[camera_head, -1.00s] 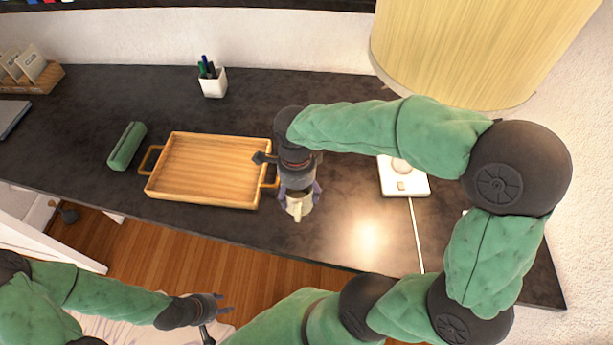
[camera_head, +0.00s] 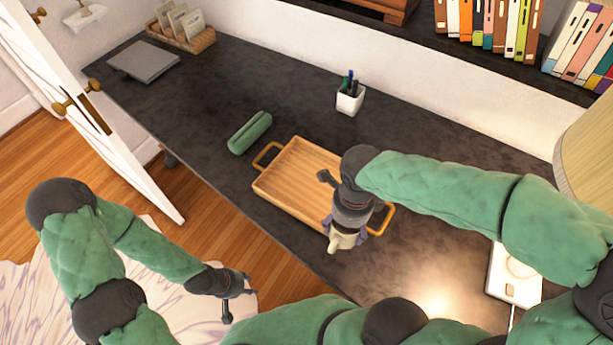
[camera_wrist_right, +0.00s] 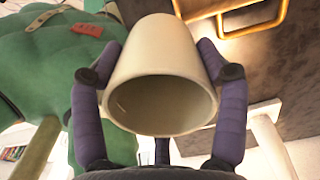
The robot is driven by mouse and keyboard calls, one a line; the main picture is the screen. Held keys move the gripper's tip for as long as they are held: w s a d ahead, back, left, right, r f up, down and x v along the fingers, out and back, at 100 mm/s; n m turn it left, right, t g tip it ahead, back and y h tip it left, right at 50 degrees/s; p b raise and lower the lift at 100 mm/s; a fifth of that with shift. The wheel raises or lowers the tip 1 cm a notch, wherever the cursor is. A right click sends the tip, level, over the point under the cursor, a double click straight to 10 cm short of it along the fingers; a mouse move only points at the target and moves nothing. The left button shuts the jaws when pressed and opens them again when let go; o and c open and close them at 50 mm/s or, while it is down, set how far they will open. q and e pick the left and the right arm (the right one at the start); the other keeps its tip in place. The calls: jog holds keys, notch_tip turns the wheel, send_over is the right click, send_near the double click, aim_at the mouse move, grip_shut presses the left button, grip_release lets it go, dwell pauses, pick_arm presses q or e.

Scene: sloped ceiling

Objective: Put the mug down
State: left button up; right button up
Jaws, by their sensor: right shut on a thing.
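A cream mug (camera_head: 345,237) is held in my right gripper (camera_head: 347,222). In the head view it overlaps the front right corner of the wooden tray (camera_head: 277,206), near the tray's right handle. Its height above the desk is hard to tell. In the right wrist view the mug (camera_wrist_right: 165,70) sits between the purple fingers, its open mouth toward the camera. My left gripper (camera_head: 238,291) is empty, with its fingers apart, over the floor in front of the desk.
The dark desk (camera_head: 240,75) has free room behind the tray and toward the left. A green case (camera_head: 250,133), a white pen cup (camera_head: 350,98) and a grey laptop (camera_head: 144,61) stand on it. A white charging pad (camera_head: 514,275) lies at right.

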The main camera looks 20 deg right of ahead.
jog(key=w+d+f+b, duration=0.1)
jog(key=w+f, duration=0.2)
jog(key=w, duration=0.1)
jog(key=w+d+f+b, duration=0.2)
jog(key=w+f, duration=0.1)
jog(key=w, duration=0.1)
jog(key=w+d+f+b, duration=0.1)
jog(key=w+d+f, duration=0.1)
jog(key=w+f, duration=0.1)
jog(key=shift+w+f, duration=0.2)
jog(key=shift+w, duration=0.45)
jog(key=f, duration=0.1)
jog(key=f+b, duration=0.1)
jog(key=f, duration=0.1)
jog(key=shift+w+d+f+b, duration=0.1)
jog(key=shift+w+f+b, duration=0.1)
jog(key=shift+f+b, duration=0.1)
jog(key=shift+r, duration=0.1)
jog(key=shift+f, duration=0.2)
jog(key=o, duration=1.4)
